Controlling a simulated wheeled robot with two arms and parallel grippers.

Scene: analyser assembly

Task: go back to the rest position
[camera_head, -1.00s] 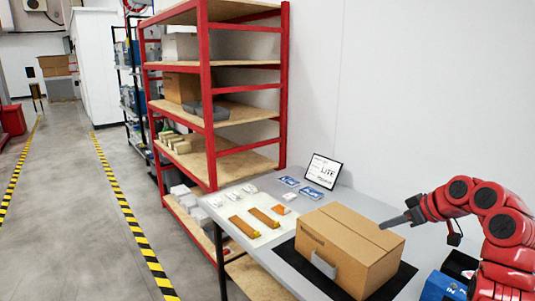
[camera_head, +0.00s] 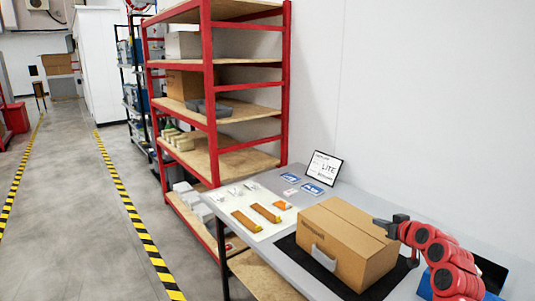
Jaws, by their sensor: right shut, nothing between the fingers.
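My right gripper (camera_head: 381,222) is dark grey and sits at the right edge of the brown cardboard box's top, with the red arm coming up from the lower right. Its fingers are small in the view and look shut and empty. I cannot tell whether it touches the box. The closed box (camera_head: 340,229) stands on a black mat (camera_head: 286,246) on the grey table. My left gripper is not in view.
A white sheet (camera_head: 240,204) with orange-brown strips lies left of the box. A tablet sign (camera_head: 324,169) and blue-white cards (camera_head: 313,188) are behind. A blue bin (camera_head: 424,286) is beside my right arm. A red shelf (camera_head: 211,100) stands at the table's far end. The aisle floor is clear.

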